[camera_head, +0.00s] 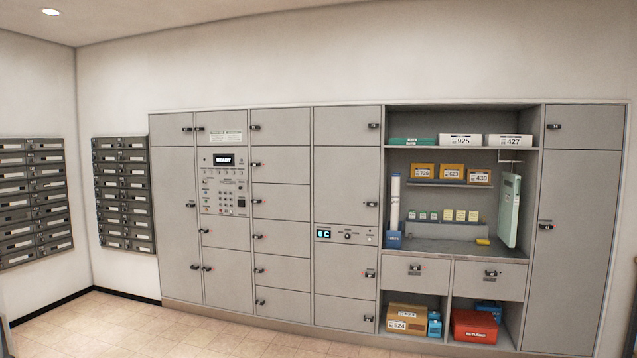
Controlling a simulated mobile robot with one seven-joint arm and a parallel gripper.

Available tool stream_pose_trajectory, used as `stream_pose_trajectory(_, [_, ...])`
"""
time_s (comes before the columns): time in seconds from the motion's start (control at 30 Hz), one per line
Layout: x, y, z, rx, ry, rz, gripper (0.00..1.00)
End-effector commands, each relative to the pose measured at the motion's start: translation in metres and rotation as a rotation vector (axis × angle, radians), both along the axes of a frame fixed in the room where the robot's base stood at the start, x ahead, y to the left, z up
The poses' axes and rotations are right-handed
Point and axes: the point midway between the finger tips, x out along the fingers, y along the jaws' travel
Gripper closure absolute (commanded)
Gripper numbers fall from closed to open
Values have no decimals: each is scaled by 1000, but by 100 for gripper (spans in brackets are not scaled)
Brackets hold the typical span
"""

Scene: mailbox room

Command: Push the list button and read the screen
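A control panel (226,187) is set in the grey locker wall, left of centre. Its dark screen (223,160) shows the word "READY" in light letters. Below the screen are rows of small buttons and knobs (222,181); their labels are too small to read, so I cannot tell which is the list button. A second small display (323,234) right of the panel reads "6C" in blue. My gripper is not in view.
The locker wall has several closed doors with black latches. An open shelf bay (455,242) at right holds numbered boxes, a white tube (395,203) and a red "RETURNS" box (475,326). Dark mailboxes (123,195) hang at left. The visible tiled floor (150,330) in front is clear.

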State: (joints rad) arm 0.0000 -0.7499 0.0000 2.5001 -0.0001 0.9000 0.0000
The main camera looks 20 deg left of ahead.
Motion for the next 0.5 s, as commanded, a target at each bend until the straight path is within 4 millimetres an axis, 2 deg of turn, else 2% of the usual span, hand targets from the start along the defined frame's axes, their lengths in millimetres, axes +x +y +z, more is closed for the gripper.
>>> stream_pose_trajectory(0.07, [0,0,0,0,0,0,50])
stream_pose_trajectory(0.33, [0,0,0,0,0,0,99])
stream_pose_trajectory(0.5, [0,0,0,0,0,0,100])
